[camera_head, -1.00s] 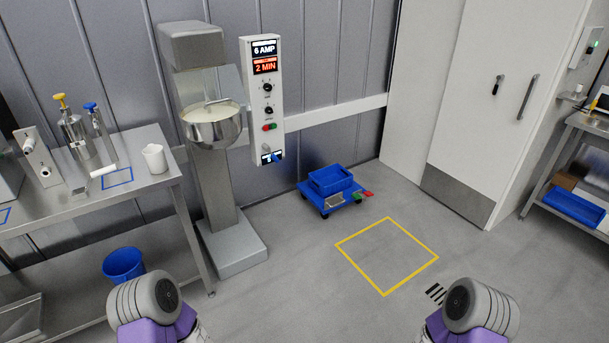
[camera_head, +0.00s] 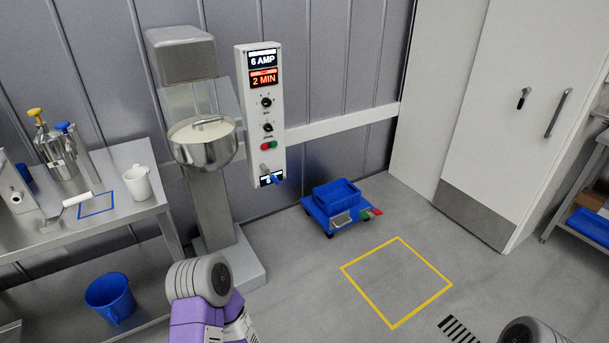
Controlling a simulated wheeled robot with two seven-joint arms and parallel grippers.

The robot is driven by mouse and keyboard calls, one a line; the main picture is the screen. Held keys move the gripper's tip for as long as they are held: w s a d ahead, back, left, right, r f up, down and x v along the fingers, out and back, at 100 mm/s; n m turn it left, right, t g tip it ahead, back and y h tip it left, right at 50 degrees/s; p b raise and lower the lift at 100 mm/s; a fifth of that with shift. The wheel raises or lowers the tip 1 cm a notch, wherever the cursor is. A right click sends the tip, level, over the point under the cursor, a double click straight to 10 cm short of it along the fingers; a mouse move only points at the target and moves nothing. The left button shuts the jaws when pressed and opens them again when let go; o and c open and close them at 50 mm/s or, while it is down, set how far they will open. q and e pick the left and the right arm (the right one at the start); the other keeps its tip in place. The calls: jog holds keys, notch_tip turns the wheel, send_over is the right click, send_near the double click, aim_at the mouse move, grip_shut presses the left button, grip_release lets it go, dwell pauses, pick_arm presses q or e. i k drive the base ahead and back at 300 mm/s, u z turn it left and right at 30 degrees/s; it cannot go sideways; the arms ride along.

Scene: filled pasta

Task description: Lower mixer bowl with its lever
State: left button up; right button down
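The mixer (camera_head: 184,58) stands against the grey wall, with a grey head on a column. Its steel bowl (camera_head: 207,152) sits raised under the head and holds a pale mass with a metal tool in it. A white control panel (camera_head: 262,115) beside it shows "6 AMP" and "2 MIN", with knobs and red and green buttons. A blue-ended lever or handle (camera_head: 276,181) shows at the panel's lower end; I cannot tell whether it is the bowl lever. My purple and grey arm links show at the bottom edge. Neither gripper is in view.
A steel table (camera_head: 113,185) at left carries a white jug (camera_head: 138,182), canisters and a scraper. A blue bucket (camera_head: 110,298) stands below. A blue cart (camera_head: 336,205) with a bin is right of the mixer.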

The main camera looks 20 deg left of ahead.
aim_at(265, 169)
jog(key=u, duration=0.2)
jog(key=i, duration=1.15)
jog(key=u, duration=1.2)
jog(key=i, duration=0.55)
jog(key=u, duration=0.55)
